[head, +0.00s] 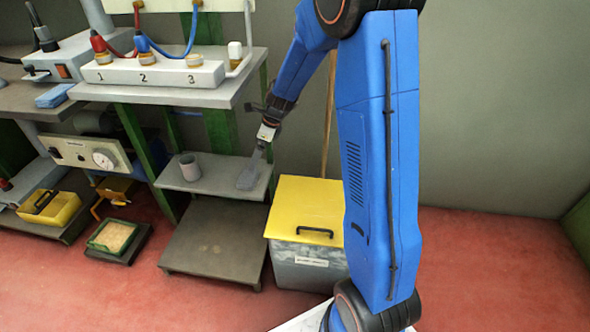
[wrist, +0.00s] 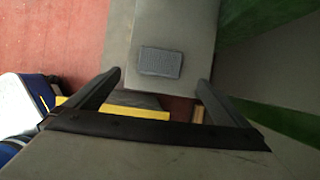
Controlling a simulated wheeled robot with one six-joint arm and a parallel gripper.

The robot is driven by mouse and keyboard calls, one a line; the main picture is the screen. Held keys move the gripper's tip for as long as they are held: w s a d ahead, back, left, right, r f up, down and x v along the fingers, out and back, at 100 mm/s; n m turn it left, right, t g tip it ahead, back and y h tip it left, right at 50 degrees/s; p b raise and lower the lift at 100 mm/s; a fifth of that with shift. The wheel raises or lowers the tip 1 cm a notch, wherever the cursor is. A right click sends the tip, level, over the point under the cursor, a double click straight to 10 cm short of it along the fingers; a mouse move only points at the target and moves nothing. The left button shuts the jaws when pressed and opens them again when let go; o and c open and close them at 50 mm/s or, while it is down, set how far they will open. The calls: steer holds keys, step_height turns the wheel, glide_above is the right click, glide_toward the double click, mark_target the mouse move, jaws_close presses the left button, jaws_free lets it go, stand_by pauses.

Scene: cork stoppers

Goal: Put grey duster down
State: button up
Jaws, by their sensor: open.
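The grey duster (head: 247,180) lies on the lower grey shelf (head: 217,186), near the shelf's right end. In the wrist view the duster (wrist: 160,62) is a dark grey rectangle lying flat on the shelf (wrist: 150,20), ahead of the fingertips and clear of both. My gripper (head: 259,150) points down over that end of the shelf, close to the duster. In the wrist view my gripper (wrist: 160,80) has its two dark fingers wide apart with nothing held between them. In the head view the fingers and the duster's upper end blend together.
A grey cup (head: 190,167) stands on the same shelf, left of the duster. A bin with a yellow lid (head: 300,205) stands just right of the shelf. Above is an upper shelf (head: 240,90) with a numbered white block (head: 150,73). A low dark platform (head: 215,245) is below.

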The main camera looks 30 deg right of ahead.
steer(key=s+a+r+n+h, duration=0.1)
steer(key=s+r+n, duration=1.1)
steer(key=s+r, duration=0.45)
steer(key=s+d+r+n+t+h, duration=0.1)
steer(key=s+n, duration=0.5)
steer(key=s, duration=0.5)
steer(key=s+d+r+n+t+h, duration=0.1)
steer(key=s+d+n, duration=0.1)
steer(key=s+n, duration=0.5)
steer(key=s, duration=0.5)
steer(key=shift+s+d+r+h, duration=0.25)
steer(key=shift+s+d+h, duration=0.05)
steer(key=shift+w, duration=0.15)
